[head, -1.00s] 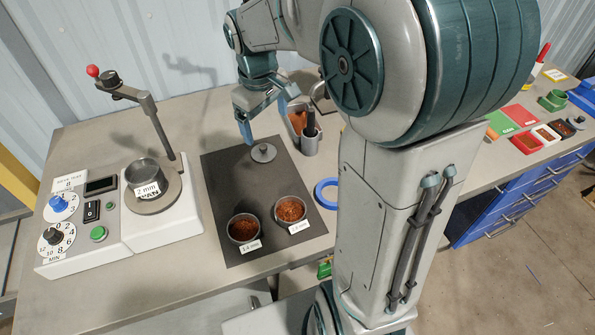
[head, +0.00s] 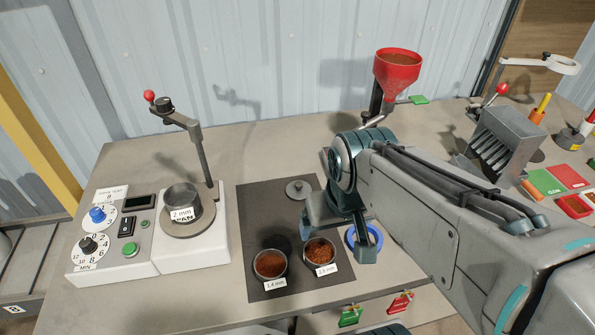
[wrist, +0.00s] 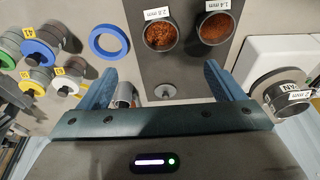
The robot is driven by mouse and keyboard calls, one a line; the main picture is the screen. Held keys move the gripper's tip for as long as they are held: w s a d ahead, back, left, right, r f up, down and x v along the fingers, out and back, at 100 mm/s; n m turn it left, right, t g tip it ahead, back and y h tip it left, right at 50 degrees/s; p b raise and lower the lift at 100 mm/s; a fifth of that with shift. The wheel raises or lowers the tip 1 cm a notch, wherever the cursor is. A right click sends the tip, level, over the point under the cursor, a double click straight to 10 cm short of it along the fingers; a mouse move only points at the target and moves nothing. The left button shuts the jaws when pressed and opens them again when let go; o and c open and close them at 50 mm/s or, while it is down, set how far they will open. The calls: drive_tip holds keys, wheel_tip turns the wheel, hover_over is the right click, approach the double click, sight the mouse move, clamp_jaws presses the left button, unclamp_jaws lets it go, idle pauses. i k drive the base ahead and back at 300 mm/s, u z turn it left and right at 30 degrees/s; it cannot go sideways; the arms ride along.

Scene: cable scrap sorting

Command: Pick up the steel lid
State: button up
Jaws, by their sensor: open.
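The steel lid (head: 298,189) is a small grey disc with a knob, lying flat on the dark mat (head: 260,215) near its back edge. In the wrist view the lid (wrist: 165,91) shows between the two fingers, towards the palm. My gripper (head: 337,243) is open and empty above the right side of the mat, to the right of the lid and nearer the front. Its blue fingers (wrist: 160,78) are spread wide in the wrist view. Nothing touches the lid.
Two pans of red-brown granules, labelled 1.4 mm (head: 270,264) and 2.8 mm (head: 319,252), stand on the front of the mat. A blue ring (head: 352,238) lies right of it. The sieve shaker (head: 195,240) with a 2 mm sieve (head: 183,196) stands left.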

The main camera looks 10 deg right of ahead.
sight(299, 190)
drive_tip(key=z, duration=0.5)
drive_tip(key=k, duration=1.2)
drive_tip(key=u, duration=0.1)
drive_tip(key=i, duration=0.25)
drive_tip(key=u, duration=0.75)
drive_tip(key=i, duration=0.85)
drive_tip(key=u, duration=0.15)
